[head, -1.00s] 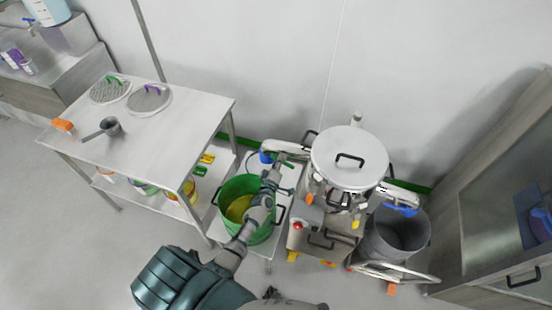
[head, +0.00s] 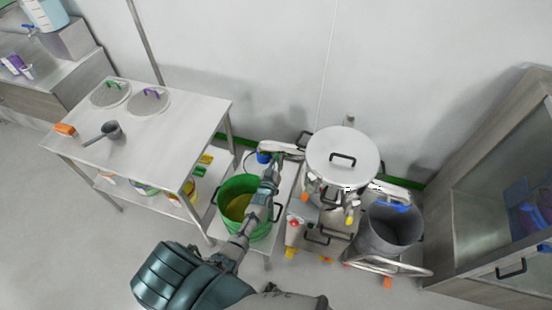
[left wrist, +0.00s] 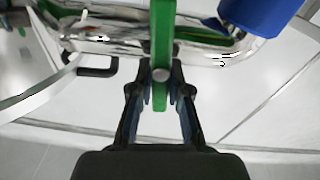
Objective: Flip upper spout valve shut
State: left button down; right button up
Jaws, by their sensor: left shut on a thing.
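The upper spout is a shiny metal pipe (head: 284,147) on the left side of the lidded machine (head: 343,180), with a blue end piece (head: 264,157). In the left wrist view, the pipe (left wrist: 205,42) runs across the top, with the blue piece (left wrist: 262,14) at upper right. A green valve lever (left wrist: 161,35) crosses the pipe and reaches down between my fingers. My left gripper (left wrist: 161,78) is shut on this lever's lower part. In the head view, my left gripper (head: 274,160) is beside the spout and hides the lever. My right gripper is not in view.
A green bucket (head: 231,186) stands under my left forearm. A steel table (head: 170,125) with sieves and a scoop is at left. A grey bin (head: 376,238) stands right of the machine, under a second spout with a blue end. A cabinet (head: 450,235) is at far right.

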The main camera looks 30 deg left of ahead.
pick_arm(q)
jog(key=shift+s+d+f+m, duration=0.15)
jog(key=shift+d+f+m, duration=0.15)
jog(key=shift+f+m, duration=0.3)
jog(key=shift+s+d+f+m, duration=0.15)
jog(key=shift+d+f+m, duration=0.1)
jog(key=shift+f+m, duration=0.3)
jog(key=c, duration=1.1)
grip_release()
jog(key=shift+w+a+f, duration=0.1)
jog(key=shift+c, duration=0.2)
jog(key=shift+o, duration=0.5)
jog(key=shift+w+a, duration=0.1)
jog(key=shift+w, duration=0.1)
jog(key=shift+w+a+p, duration=0.15)
jog(key=shift+w+p, duration=0.1)
jog(key=shift+p, duration=0.05)
jog(key=shift+s, duration=0.15)
jog(key=v, duration=1.1)
jog(key=shift+s, duration=0.35)
